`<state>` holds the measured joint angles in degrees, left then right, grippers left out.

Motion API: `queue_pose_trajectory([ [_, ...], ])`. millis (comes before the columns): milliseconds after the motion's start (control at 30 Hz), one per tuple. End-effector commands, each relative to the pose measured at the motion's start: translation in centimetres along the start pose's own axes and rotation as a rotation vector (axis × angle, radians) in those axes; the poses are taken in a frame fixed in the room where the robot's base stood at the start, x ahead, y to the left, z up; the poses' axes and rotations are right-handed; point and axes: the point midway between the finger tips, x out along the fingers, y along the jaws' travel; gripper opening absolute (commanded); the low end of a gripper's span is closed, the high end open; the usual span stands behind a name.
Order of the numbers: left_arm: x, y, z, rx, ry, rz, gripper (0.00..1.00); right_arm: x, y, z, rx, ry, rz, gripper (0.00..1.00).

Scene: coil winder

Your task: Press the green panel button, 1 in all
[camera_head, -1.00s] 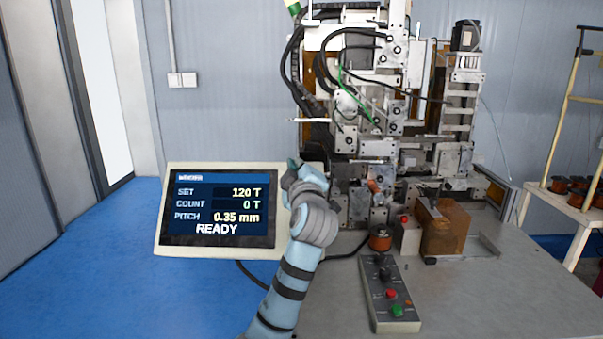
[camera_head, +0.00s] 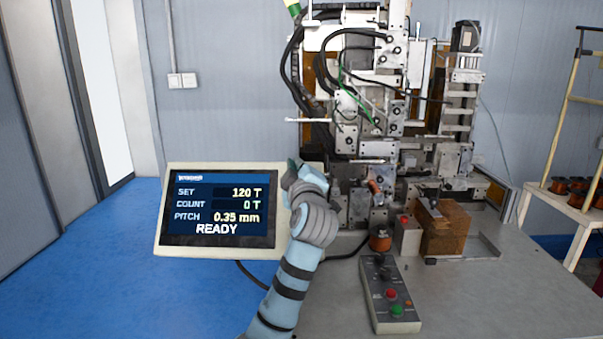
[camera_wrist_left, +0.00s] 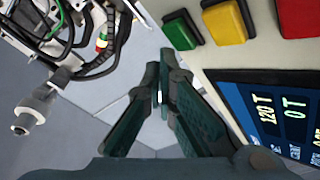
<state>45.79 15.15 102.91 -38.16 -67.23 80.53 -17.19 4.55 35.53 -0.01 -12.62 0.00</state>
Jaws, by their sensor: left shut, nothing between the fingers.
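The winder's display panel (camera_head: 160,240) stands at the left of the table; its screen reads 120 T set, 0 T count and READY. In the left wrist view its green button (camera_wrist_left: 182,29) sits beside a yellow button (camera_wrist_left: 223,22) and a red button (camera_wrist_left: 297,17). My left gripper (camera_head: 292,164) is at the panel's right edge and hides these buttons in the head view. Its shut, empty fingers (camera_wrist_left: 160,66) point toward the green button's near side, close to it. I cannot tell whether they touch it. My right gripper is not in view.
The coil winder (camera_head: 375,120) rises behind my left gripper. A control box (camera_head: 382,325) with its own green and red buttons lies on the table (camera_head: 500,300). An orange-brown block (camera_head: 445,232) stands behind it. The table's front right is clear.

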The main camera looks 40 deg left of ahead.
Motion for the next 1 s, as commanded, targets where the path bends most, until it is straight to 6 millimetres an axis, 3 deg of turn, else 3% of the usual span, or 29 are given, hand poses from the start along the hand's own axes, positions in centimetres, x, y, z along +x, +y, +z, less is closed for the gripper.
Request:
queue_pose_trajectory([
  [167,0.41,-0.5,0.45,0.0,0.0,-0.001,0.0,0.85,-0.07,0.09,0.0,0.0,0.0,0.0],
  [1000,0.85,-0.68,0.67,0.0,0.001,0.001,0.0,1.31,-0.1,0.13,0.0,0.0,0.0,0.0],
])
